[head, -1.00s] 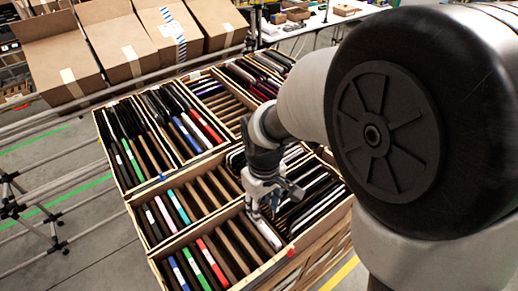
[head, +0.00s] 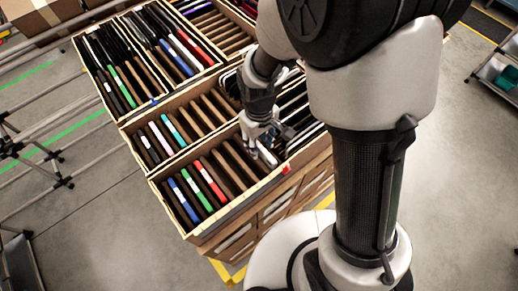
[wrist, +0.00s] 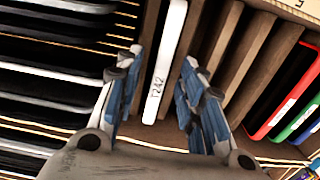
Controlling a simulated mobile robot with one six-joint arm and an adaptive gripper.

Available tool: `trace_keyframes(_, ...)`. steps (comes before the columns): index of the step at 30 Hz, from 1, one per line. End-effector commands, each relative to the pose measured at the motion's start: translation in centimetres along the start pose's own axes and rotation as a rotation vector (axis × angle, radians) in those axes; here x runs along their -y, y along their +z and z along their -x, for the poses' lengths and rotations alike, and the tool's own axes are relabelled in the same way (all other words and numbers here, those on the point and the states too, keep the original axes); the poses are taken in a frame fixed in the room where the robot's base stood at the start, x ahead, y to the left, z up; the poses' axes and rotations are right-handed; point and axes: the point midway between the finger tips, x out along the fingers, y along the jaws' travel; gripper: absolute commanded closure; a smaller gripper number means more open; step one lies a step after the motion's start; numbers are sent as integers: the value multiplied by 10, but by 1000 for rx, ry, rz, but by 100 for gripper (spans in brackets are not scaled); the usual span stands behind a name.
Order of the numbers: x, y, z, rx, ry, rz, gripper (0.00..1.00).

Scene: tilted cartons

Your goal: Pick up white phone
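The white phone (wrist: 166,60) stands on edge in a slot between brown dividers, with "242" marked on its near end. In the head view the white phone (head: 267,154) shows at the right end of the front compartment, partly hidden by my gripper (head: 258,138). In the wrist view my gripper (wrist: 158,78) is open, with one blue-padded finger on each side of the phone. Gaps show between the fingers and the phone. I cannot tell how deep the fingertips reach.
Red, green and blue phones (head: 192,187) stand in slots at the left of the same compartment, with empty slots between. Dark devices (wrist: 50,80) fill the neighbouring compartment. Wooden dividers and box walls (head: 215,215) surround the slots closely.

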Motion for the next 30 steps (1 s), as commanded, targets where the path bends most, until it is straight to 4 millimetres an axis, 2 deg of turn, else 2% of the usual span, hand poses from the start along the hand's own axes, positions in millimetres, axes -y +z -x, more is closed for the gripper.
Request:
trace_keyframes(2, 0, 0, 0, 0, 0, 0, 69)
trace_keyframes(16, 0, 0, 0, 0, 0, 0, 100)
trace_keyframes(30, 0, -1, 5, -2, 1, 0, 100)
